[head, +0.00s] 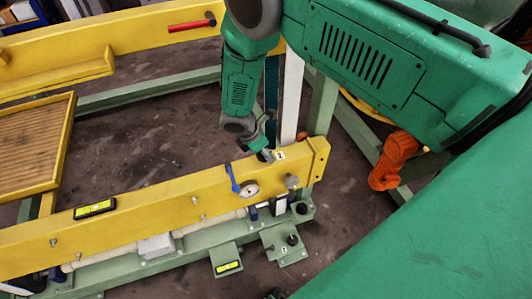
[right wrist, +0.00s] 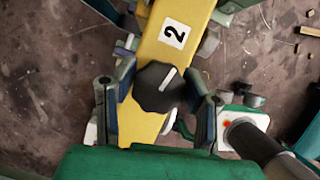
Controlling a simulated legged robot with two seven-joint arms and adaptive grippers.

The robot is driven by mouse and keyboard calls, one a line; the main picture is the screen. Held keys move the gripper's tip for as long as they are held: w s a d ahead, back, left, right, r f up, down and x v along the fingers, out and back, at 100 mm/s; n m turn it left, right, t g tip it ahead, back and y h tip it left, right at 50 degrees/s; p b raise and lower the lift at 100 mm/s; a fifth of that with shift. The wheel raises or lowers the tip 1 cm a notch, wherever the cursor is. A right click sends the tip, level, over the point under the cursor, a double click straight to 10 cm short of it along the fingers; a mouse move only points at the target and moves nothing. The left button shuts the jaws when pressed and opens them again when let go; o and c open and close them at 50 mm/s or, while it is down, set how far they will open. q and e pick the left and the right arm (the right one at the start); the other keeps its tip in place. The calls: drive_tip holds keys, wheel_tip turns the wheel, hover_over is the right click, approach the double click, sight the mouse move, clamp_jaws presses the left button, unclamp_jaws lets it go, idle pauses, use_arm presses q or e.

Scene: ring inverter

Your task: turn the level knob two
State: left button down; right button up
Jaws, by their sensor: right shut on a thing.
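A black lobed knob (right wrist: 152,98) with a white pointer line sits on the yellow beam in the right wrist view, just below a white label with a 2 (right wrist: 174,33). The pointer line leans up and to the right. My right gripper (right wrist: 160,82) is shut on the knob, with one finger on each side of it. In the head view, my right gripper (head: 264,153) is at the beam's top near its right end, beside the label 2 (head: 280,155); the knob there is mostly hidden by it. My left gripper is not in view.
The yellow beam (head: 150,205) carries a spirit level (head: 95,209), a blue lever (head: 233,178) and a round white dial (head: 250,189). Another spirit level (head: 228,267) and a black knob (head: 292,239) sit on green plates below. An orange part (head: 390,162) stands at right.

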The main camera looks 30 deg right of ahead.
drive_tip(key=m, duration=0.1)
drive_tip(key=m+b, duration=0.1)
drive_tip(key=m+g+b, duration=0.1)
drive_tip(key=shift+w+a+m, duration=0.25)
drive_tip(key=shift+a+m, duration=0.05)
drive_tip(key=shift+a, duration=0.1)
drive_tip(key=m+g+y+b, duration=0.1)
drive_tip(key=m+b, duration=0.1)
drive_tip(key=m, duration=0.1)
drive_tip(key=shift+m, duration=0.3)
drive_tip(key=m+g+y+b, duration=0.1)
drive_tip(key=m+b, duration=0.1)
drive_tip(key=m, duration=0.1)
drive_tip(key=shift+r+m, duration=0.15)
drive_tip(key=shift+m, duration=0.15)
drive_tip(key=shift+w+r+m+g+y+b, duration=0.1)
drive_tip(key=shift+m+g+y+b, duration=0.4)
drive_tip(key=shift+m, duration=1.2)
drive_tip(key=shift+d, duration=0.1)
drive_tip(key=o, duration=1)
drive_tip(key=shift+o, duration=0.8)
